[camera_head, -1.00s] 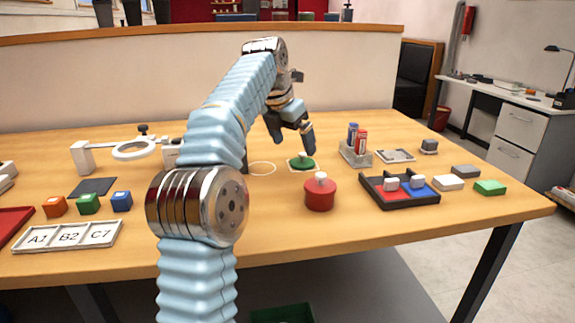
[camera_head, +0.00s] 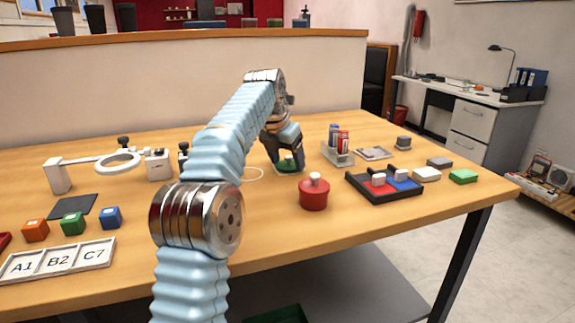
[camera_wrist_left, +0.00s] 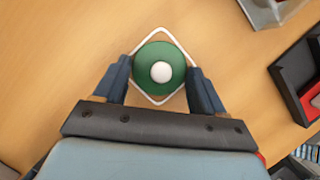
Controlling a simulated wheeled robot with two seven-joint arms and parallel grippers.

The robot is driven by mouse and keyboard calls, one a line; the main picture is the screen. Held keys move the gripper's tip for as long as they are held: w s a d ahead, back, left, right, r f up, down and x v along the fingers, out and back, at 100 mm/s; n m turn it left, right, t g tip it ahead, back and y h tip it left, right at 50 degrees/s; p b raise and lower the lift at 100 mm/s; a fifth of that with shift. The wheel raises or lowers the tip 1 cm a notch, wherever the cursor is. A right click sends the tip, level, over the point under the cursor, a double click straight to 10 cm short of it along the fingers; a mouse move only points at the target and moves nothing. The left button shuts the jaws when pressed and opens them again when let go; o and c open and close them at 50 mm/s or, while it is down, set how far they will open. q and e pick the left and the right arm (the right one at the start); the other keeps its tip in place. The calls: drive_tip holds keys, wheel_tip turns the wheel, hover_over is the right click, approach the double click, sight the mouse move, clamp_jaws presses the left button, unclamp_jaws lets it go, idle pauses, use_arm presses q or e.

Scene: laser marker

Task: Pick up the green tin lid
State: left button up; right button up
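The green tin lid (camera_wrist_left: 159,69) is round with a white knob, and lies inside a white diamond-shaped outline on the table. In the head view the green lid (camera_head: 287,164) is partly hidden by my left gripper (camera_head: 287,160). In the left wrist view my left gripper (camera_wrist_left: 160,85) is open, with one finger on each side of the lid. The right finger stands slightly apart from it, and the left finger is very close to its edge. My right gripper is not in view.
A red tin (camera_head: 314,194) with a white knob stands close in front of the lid. A marker holder (camera_head: 340,158) is to the right. A black tray (camera_head: 384,190) with red and blue sections lies farther right. A magnifier stand (camera_head: 118,163) is at the left.

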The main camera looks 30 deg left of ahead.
use_arm(q)
drive_tip(key=c, duration=0.4)
